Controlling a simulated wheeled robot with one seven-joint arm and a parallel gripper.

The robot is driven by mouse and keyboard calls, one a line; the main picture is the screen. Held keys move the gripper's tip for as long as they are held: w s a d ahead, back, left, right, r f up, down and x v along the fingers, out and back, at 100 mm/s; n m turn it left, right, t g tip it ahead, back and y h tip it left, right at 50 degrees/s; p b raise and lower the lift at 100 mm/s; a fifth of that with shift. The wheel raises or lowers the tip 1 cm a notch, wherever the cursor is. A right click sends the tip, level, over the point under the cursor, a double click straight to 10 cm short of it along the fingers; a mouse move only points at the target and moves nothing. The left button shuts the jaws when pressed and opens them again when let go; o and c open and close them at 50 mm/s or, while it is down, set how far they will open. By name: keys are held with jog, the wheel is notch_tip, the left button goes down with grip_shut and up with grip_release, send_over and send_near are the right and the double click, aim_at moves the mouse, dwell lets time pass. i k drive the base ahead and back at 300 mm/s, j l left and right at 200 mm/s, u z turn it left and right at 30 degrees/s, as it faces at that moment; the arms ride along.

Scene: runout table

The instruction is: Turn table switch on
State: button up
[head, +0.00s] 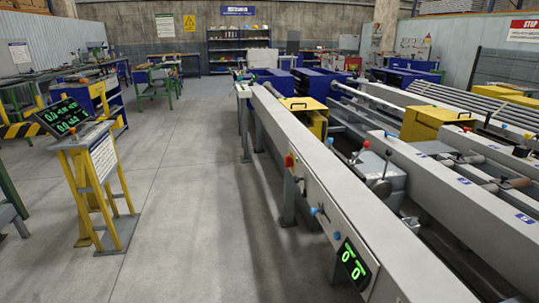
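The runout table (345,195) is a long grey beam frame running from the near right to the back. Its side panel carries a red knob (289,161) near the upper end. Lower on the panel are a small blue knob (313,211), another blue knob (336,235) and a black display (353,265) with green zeros. I cannot tell which of these is the table switch or how it is set. My gripper is not in view.
A yellow stand (97,175) with a tilted green-digit display (62,117) stands at left on the floor. The concrete aisle (190,200) between it and the table is clear. Shelves (238,50) stand at the back.

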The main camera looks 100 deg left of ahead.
aim_at(289, 163)
jog(key=u, duration=2.7)
jog(key=i+j, duration=0.5)
jog(key=i, duration=0.3)
jog(key=i+j+z, duration=0.1)
jog(key=i+j, duration=0.45)
jog(key=i, duration=0.2)
jog(key=i+j, duration=0.55)
jog(key=i, duration=0.2)
